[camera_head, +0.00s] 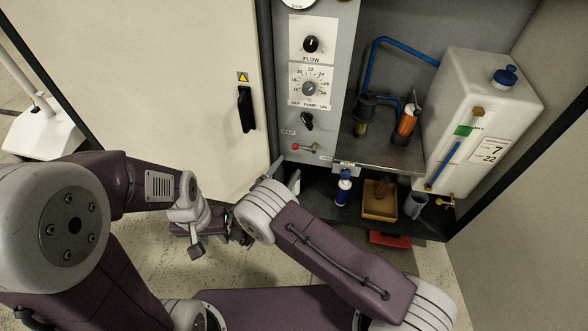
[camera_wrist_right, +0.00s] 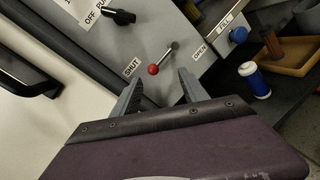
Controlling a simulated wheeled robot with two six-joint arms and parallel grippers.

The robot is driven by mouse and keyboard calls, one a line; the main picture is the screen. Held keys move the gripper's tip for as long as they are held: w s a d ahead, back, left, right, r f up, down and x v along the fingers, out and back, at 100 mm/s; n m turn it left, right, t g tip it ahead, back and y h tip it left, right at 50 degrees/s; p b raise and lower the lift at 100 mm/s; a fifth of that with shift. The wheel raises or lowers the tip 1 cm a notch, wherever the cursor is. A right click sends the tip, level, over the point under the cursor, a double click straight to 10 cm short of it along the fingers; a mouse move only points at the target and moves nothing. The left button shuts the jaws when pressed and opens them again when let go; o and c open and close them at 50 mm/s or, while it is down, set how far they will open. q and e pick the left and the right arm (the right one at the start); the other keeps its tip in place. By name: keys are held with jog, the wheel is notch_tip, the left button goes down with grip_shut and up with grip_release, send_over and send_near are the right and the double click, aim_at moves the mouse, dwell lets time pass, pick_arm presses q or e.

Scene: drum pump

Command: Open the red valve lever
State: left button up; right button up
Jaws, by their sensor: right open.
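The red valve lever (camera_head: 297,147) is on the lower part of the grey panel. It has a short metal arm and a red ball knob, which also shows in the right wrist view (camera_wrist_right: 153,70). The knob end lies beside the SHUT label (camera_wrist_right: 132,67); the OPEN label (camera_wrist_right: 200,52) is on the other side of the pivot. My right gripper (camera_wrist_right: 160,90) is open and empty, its fingertips on either side of and just short of the knob. My left gripper (camera_head: 217,243) hangs low in front of the cabinet door, away from the lever; its jaw gap is unclear.
A black knob (camera_head: 307,121) sits just above the lever. A blue-and-white bottle (camera_head: 343,188), an ochre tray (camera_head: 380,205) and a grey cup (camera_head: 415,204) stand low on the right. The white tank (camera_head: 480,100) is further right. The open door (camera_head: 150,60) bounds the left.

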aim_at(294, 149)
jog(key=a+b+x, duration=0.1)
jog(key=b+x, duration=0.1)
jog(key=x, duration=0.6)
jog(key=shift+w+t+y+b, duration=0.3)
jog(key=shift+w+t+y, duration=0.1)
jog(key=shift+w, duration=0.2)
grip_shut()
jog(key=shift+w+r, duration=0.1)
jog(key=shift+r, duration=0.15)
dwell(0.6)
